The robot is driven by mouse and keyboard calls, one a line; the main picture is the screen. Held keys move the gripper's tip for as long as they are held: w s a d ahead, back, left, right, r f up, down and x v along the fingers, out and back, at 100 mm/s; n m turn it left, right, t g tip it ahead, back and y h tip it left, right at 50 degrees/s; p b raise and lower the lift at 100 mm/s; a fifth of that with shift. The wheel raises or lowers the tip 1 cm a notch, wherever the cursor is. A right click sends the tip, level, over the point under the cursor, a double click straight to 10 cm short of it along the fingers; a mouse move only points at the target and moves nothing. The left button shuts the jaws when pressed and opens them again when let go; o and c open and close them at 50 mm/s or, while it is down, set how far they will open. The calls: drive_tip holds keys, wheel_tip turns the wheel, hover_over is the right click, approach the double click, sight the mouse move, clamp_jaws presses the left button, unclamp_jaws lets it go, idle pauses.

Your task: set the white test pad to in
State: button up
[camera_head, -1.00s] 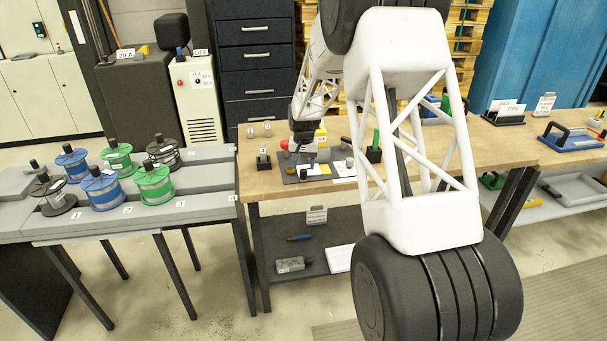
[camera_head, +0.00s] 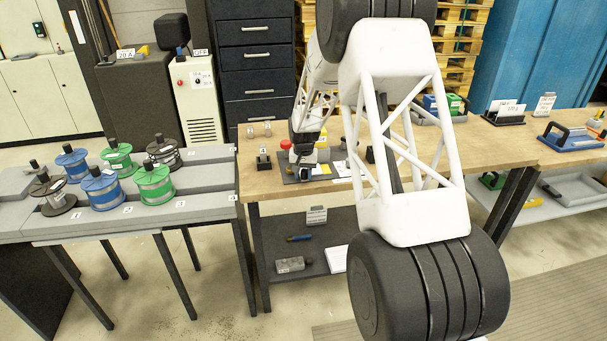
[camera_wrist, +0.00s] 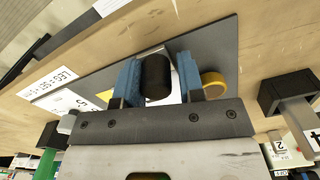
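My gripper (camera_wrist: 158,75) points down at the bench, its two blue fingers apart on either side of a black cylinder (camera_wrist: 156,78). The left finger looks close to the cylinder or touching it, and a thin pale strip shows before the right finger. A white patch (camera_wrist: 175,93) shows just behind the cylinder; I cannot tell whether it is the test pad. In the head view my gripper (camera_head: 304,174) is low over the dark mat, and a white piece (camera_head: 320,169) lies just right of it. The fingertips' contact is too small to tell there.
A black stand with a number tag (camera_head: 263,160) and a red button (camera_head: 285,144) are near. Wire spools (camera_head: 103,188) stand left.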

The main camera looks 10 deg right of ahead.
sight(315, 179)
clamp_jaws()
drive_tip(key=shift+d, duration=2.3)
drive_tip(key=o, duration=0.6)
unclamp_jaws()
drive_tip(key=shift+d, duration=0.2)
drive_tip(key=shift+a, duration=0.25)
drive_tip(key=shift+r, duration=0.15)
drive_tip(key=shift+r, duration=3.8)
